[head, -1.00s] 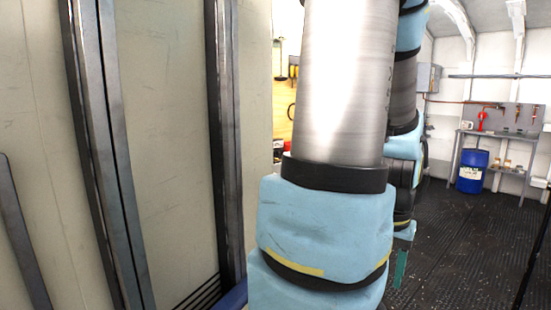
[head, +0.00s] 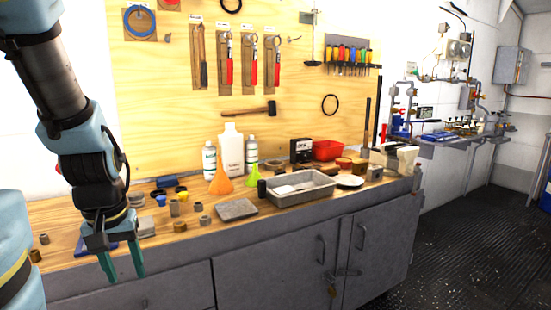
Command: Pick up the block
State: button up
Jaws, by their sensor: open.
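My gripper (head: 124,277) hangs at the left with its teal fingers pointing down, apart and empty, in front of the workbench's front edge. Several block-like pieces lie on the wooden bench top (head: 75,214); I cannot tell which is the task's block. A small brown block (head: 180,226) lies near the front edge, right of my gripper. A flat grey slab (head: 237,209) lies farther right. A brown block-like piece (head: 360,166) sits at the back right. My arm and gripper hide part of the bench's left end.
A grey metal tray (head: 298,197), orange funnel (head: 221,181), white bottle (head: 231,150) and red bin (head: 327,150) crowd the bench. A tool board (head: 300,80) stands behind. Grey cabinets (head: 270,262) form the bench front. Dark floor (head: 470,235) is open at the right.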

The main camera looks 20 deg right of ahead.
aim_at(359, 168)
jog(key=l+u, duration=0.3)
jog(key=k+l+u, duration=0.1)
jog(key=l+u, duration=0.25)
jog(key=l, duration=0.15)
jog(key=k+l+u, duration=0.1)
jog(key=l+u, duration=0.2)
jog(key=k+l+u, duration=0.3)
jog(key=l, duration=0.15)
jog(key=k+l, duration=0.15)
jog(key=l, duration=0.25)
jog(key=k+l, duration=0.15)
jog(key=l, duration=0.2)
jog(key=k+l+u, duration=0.1)
jog(key=l, duration=0.3)
jog(key=k, duration=0.05)
